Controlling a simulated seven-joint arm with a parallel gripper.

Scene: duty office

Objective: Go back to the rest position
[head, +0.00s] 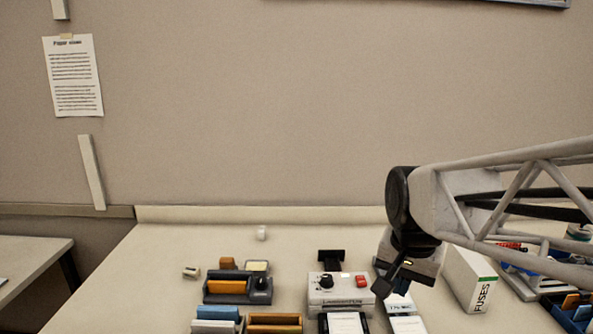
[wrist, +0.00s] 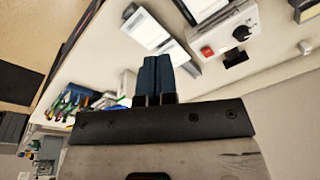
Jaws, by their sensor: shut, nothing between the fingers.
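My gripper (head: 382,290) hangs over the right half of the desk in the head view, pointing down and to the left. It is close beside the grey control box (head: 340,291) with a black knob and red switch. In the wrist view my gripper (wrist: 155,62) shows its two dark blue fingers together, with nothing between them. White cards or papers (head: 405,324) lie below it, partly hidden by the gripper. I cannot tell its exact height above the desk.
A white box marked FUSES (head: 471,281) stands right of my gripper, under my arm. A dark organiser with an orange item (head: 238,288) and card holders (head: 274,323) stand left. Blue bins (head: 572,312) are at far right.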

